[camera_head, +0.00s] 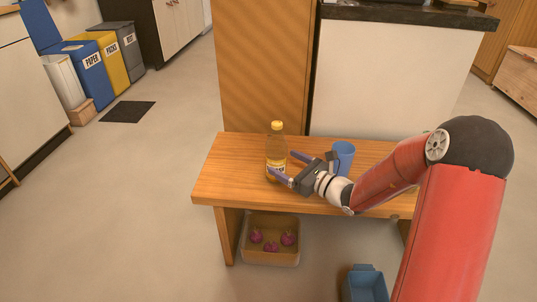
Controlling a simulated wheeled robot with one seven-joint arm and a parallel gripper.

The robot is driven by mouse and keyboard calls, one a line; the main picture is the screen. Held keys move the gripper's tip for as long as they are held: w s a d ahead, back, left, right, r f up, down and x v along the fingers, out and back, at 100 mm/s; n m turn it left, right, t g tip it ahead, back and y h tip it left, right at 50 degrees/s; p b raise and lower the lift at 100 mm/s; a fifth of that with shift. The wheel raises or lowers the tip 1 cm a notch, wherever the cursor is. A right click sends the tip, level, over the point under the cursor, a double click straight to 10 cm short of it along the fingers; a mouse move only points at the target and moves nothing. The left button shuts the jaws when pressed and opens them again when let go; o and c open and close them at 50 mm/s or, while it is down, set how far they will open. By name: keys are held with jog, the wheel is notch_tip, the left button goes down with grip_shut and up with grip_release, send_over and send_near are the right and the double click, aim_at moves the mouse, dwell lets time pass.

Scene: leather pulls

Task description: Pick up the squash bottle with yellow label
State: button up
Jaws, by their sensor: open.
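The squash bottle (276,146) stands upright on the wooden bench, toward its left half. It is clear with yellowish contents, a yellow cap and a pale yellow label low on its body. My gripper (281,166) comes in from the right, low over the bench, with its two purple-blue fingers spread. One finger reaches behind or beside the bottle on its right, and the other passes near its lower front. The bottle appears to be at the mouth of the fingers; I cannot tell whether either finger touches it.
A blue cup (343,157) stands on the bench (220,178) just behind my gripper. Below are a bin with purple items (270,257) and a blue crate (367,284). A wooden panel (264,70) and a white counter (395,85) rise behind. Left bench top is clear.

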aim_at(271, 154)
jog(key=x, duration=0.6)
jog(key=shift+w+a+r, duration=0.1)
jog(key=shift+w+a, duration=0.1)
jog(key=c, duration=1.2)
jog(key=shift+c, duration=0.5)
jog(key=shift+r, duration=0.15)
